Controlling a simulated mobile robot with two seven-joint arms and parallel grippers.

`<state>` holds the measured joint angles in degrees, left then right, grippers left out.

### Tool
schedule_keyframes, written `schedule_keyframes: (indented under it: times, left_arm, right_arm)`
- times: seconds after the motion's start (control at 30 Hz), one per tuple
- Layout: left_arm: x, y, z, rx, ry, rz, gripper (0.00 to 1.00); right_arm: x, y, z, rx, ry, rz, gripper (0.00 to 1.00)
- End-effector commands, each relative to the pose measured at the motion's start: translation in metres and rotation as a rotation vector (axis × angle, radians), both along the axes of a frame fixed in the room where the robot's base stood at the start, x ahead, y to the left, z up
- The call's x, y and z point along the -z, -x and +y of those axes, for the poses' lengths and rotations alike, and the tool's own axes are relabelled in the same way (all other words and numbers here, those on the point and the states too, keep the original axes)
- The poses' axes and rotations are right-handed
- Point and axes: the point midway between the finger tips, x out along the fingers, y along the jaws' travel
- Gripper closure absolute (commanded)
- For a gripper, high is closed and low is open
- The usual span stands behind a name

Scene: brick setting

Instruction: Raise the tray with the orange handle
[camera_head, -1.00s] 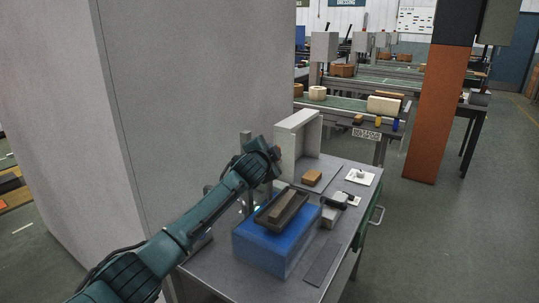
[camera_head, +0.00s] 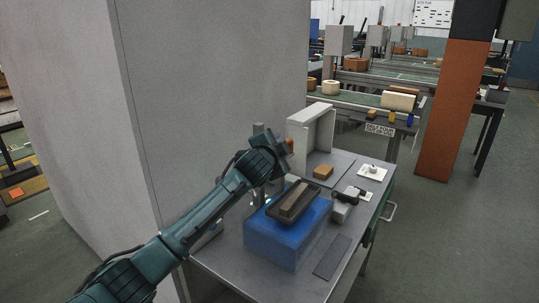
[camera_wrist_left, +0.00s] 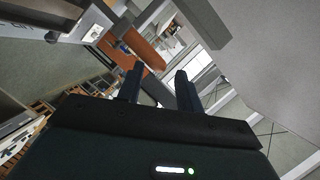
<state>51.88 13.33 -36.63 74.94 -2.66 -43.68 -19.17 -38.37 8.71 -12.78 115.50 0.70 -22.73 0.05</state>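A dark shallow tray (camera_head: 300,196) with brownish contents lies on a blue block (camera_head: 268,243) on the grey workbench. No orange handle can be made out on it. A small orange-brown patch (camera_head: 290,144) shows just beyond my left wrist; I cannot tell what it belongs to. My left arm reaches in from the left, and its gripper end (camera_head: 277,157) is above and behind the blue block, left of the pale cabinet. In the left wrist view the left gripper (camera_wrist_left: 160,78) has its two fingers apart with nothing between them. My right gripper is not in view.
The workbench (camera_head: 285,285) also bears an open pale cabinet (camera_head: 300,130), a brown block (camera_head: 323,172), a white plate with a knob (camera_head: 372,171), a grey device (camera_head: 342,208) and a dark flat plate (camera_head: 332,257). A large grey wall (camera_head: 215,90) stands close behind the arm.

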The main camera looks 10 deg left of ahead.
Motion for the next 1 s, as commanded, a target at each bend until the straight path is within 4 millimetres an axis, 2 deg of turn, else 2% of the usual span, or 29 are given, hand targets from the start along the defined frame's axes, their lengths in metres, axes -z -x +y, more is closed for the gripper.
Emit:
schedule_keyframes:
  times: [0.3, 0.5, 0.7, 1.0]
  left_arm:
    - [-0.011, 0.052, 0.004, 0.001, -0.002, -0.003, 0.64]
    - [-0.017, 0.075, 0.006, 0.001, -0.002, -0.004, 0.64]
    - [-0.020, 0.084, 0.007, 0.000, -0.002, -0.003, 0.64]
    - [-0.018, 0.085, 0.007, 0.000, 0.000, -0.001, 0.64]
  right_arm:
    - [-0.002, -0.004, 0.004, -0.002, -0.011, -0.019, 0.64]
    - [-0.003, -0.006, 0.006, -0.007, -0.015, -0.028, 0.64]
    - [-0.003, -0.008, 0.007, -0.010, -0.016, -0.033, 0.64]
    - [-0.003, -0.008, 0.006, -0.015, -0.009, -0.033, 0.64]
